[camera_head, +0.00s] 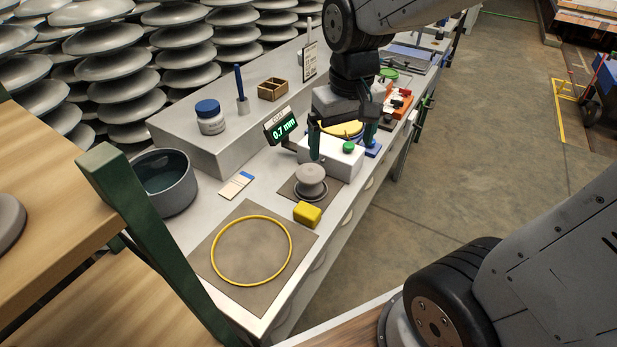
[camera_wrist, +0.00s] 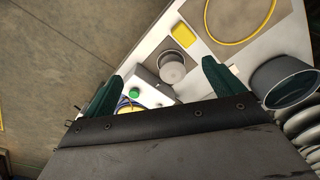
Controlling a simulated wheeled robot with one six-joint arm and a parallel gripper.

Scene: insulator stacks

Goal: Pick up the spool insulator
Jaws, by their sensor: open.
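The spool insulator (camera_head: 311,178) is a grey, flanged piece standing upright on a small brown mat (camera_head: 291,192) on the bench. It also shows in the wrist view (camera_wrist: 172,68), above the gap between the fingers. My gripper (camera_head: 342,142) is open and empty, with dark green fingers pointing down. In the head view it hangs above and beyond the spool, over the white box with the green button. In the wrist view its two fingers (camera_wrist: 160,80) are spread wide, and the spool is apart from both.
A yellow block (camera_head: 307,213) sits just in front of the spool. A white box with a green button (camera_head: 335,161) and a display (camera_head: 281,127) stand behind it. A mat with a yellow ring (camera_head: 289,252) lies nearer, and a grey bowl (camera_head: 164,187) stands left.

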